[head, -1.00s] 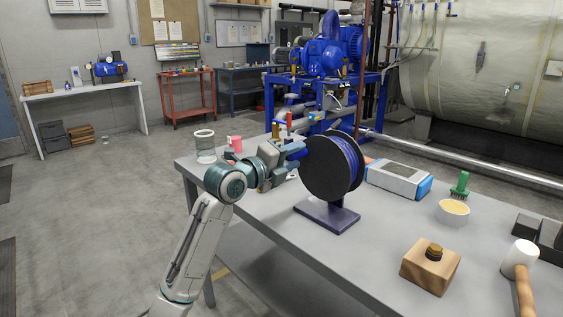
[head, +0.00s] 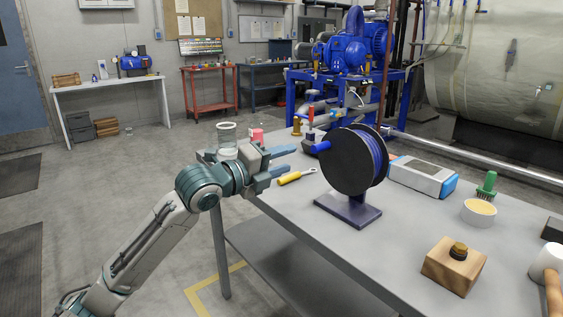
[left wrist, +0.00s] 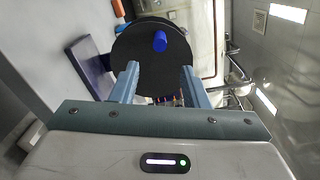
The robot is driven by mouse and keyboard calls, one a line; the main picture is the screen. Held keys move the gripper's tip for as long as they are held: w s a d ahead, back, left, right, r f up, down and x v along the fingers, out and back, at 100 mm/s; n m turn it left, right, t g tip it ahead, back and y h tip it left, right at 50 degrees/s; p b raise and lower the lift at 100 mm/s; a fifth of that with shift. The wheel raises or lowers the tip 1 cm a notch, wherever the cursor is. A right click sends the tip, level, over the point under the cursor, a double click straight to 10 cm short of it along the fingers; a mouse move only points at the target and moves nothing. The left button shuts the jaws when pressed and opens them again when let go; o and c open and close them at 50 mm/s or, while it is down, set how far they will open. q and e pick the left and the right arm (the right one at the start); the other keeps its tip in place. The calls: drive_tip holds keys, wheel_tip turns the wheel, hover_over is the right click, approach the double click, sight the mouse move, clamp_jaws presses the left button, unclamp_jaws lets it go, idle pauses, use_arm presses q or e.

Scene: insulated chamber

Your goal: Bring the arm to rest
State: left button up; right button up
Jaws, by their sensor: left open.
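My left gripper (head: 292,161) is at the left end of the grey workbench (head: 400,235). Its two blue-grey fingers point right and stand apart, with nothing between them. It also shows in the left wrist view (left wrist: 160,72), its fingers pointing toward the black spool (left wrist: 140,50) with a blue knob (left wrist: 161,41). In the head view the spool (head: 350,165) stands upright on a purple base to the right of the fingertips, with a gap between. A yellow-handled tool (head: 290,178) lies just below and beside the fingers. My right gripper is not in view.
A clear jar (head: 227,140) and a pink cup (head: 257,136) stand close behind my left gripper. Open floor lies left of the bench.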

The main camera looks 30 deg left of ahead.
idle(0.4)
